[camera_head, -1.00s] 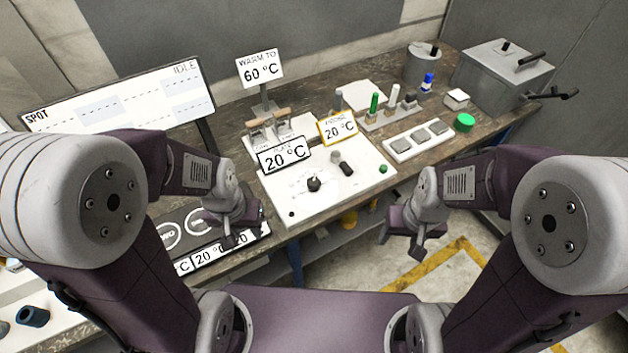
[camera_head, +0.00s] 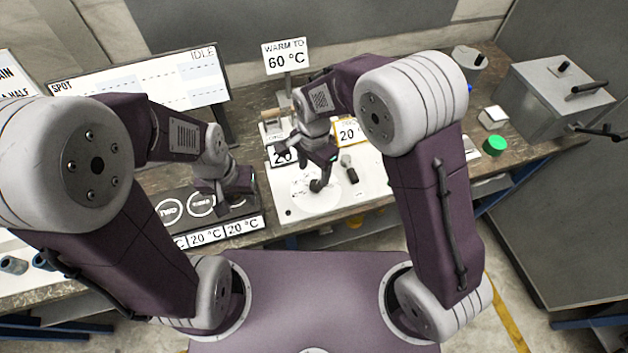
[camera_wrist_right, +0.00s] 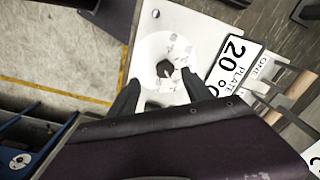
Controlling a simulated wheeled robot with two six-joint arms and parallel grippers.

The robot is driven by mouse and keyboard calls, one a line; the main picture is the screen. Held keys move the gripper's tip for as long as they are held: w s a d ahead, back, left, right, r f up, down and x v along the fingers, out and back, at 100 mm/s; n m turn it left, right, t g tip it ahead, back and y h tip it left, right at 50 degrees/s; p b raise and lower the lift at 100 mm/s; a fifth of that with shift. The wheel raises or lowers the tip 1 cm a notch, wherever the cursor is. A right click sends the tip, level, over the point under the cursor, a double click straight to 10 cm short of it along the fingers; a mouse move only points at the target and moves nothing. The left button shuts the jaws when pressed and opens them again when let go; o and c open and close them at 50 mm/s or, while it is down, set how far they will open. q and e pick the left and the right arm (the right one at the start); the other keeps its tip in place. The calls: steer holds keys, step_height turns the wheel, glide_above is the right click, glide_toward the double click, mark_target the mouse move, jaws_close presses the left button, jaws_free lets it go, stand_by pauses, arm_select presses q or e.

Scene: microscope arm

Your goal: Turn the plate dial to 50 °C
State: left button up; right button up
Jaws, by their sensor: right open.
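The plate dial (camera_wrist_right: 165,69) is a small dark knob on a round white scale (camera_wrist_right: 158,52) with markings too small to read.
A sign (camera_head: 286,57) reads WARM TO 60 °C. A second yellow-framed display (camera_head: 347,133) shows 20. A dark knob (camera_head: 350,170) lies right of the dial on the white panel (camera_head: 372,180). A grey box (camera_head: 552,95) and green cap (camera_head: 495,145) stand at right.

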mark_target(315, 184)
steer(key=f, duration=0.2)
steer(key=w+f, duration=0.1)
steer(key=f, duration=0.1)
steer(key=w+f+p, duration=0.1)
steer(key=f, duration=0.1)
step_height(315, 184, down, 2)
steer(key=shift+d+f, duration=0.15)
steer(key=shift+f, duration=0.05)
steer(key=shift+s+f+p, duration=0.3)
steer(key=shift+s, duration=0.15)
steer(key=shift+w, duration=0.15)
steer(key=shift+w+f, duration=0.1)
steer(key=shift+w, duration=0.05)
steer(key=c, duration=0.9)
arm_select(q)
steer(key=shift+w+d+r, duration=0.15)
steer(key=shift+w+r, duration=0.5)
steer(key=shift+w, duration=0.25)
arm_select(e)
jaws_close()
